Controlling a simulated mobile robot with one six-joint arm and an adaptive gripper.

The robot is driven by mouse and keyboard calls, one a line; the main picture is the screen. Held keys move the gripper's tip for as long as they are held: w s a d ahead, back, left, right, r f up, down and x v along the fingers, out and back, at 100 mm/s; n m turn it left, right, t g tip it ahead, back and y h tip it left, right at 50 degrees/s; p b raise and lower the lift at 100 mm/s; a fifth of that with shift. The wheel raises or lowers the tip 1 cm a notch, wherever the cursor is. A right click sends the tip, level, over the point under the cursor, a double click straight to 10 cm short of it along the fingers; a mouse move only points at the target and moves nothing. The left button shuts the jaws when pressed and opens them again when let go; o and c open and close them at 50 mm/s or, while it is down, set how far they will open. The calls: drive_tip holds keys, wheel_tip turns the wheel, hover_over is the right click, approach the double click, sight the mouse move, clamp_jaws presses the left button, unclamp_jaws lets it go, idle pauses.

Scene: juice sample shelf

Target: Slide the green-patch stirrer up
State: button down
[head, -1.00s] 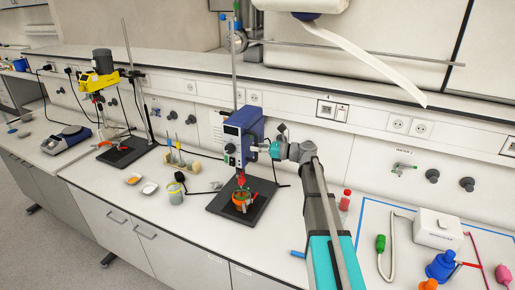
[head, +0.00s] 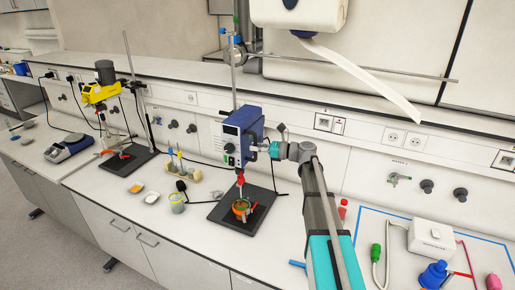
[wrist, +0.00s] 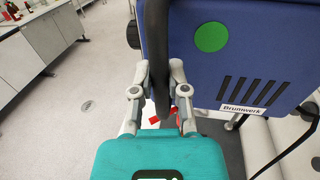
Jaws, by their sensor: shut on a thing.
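The green-patch stirrer is a blue box-shaped motor head (head: 242,137) on an upright metal rod (head: 234,80). In the wrist view its blue housing (wrist: 250,60) bears a round green patch (wrist: 211,36). My gripper (wrist: 159,78) is shut on a black bar-like handle (wrist: 157,35) beside the housing. In the head view my gripper (head: 274,150) is at the stirrer's right side. A red fitting (head: 240,180) and thin shaft hang below the head, over an orange-rimmed vessel (head: 240,209). The shaft's lower end is hard to make out.
A black base plate (head: 222,217) lies under the vessel. A long horizontal rod (head: 370,66) is clamped high on the stand. A yellow stirrer (head: 100,92) stands left.

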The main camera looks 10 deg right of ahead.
sight(256, 134)
wheel_tip(256, 134, up, 11)
drive_tip(key=p, duration=0.9)
drive_tip(key=shift+f, duration=0.2)
drive_tip(key=shift+r+p, duration=0.15)
drive_tip(key=shift+p, duration=0.15)
drive_tip(key=shift+w, duration=0.1)
drive_tip(key=c, duration=0.6)
unclamp_jaws()
drive_tip(key=shift+a, duration=0.1)
drive_tip(key=shift+c, duration=0.2)
drive_tip(key=shift+s, duration=0.2)
drive_tip(key=v, duration=1.2)
drive_tip(key=shift+w, duration=0.1)
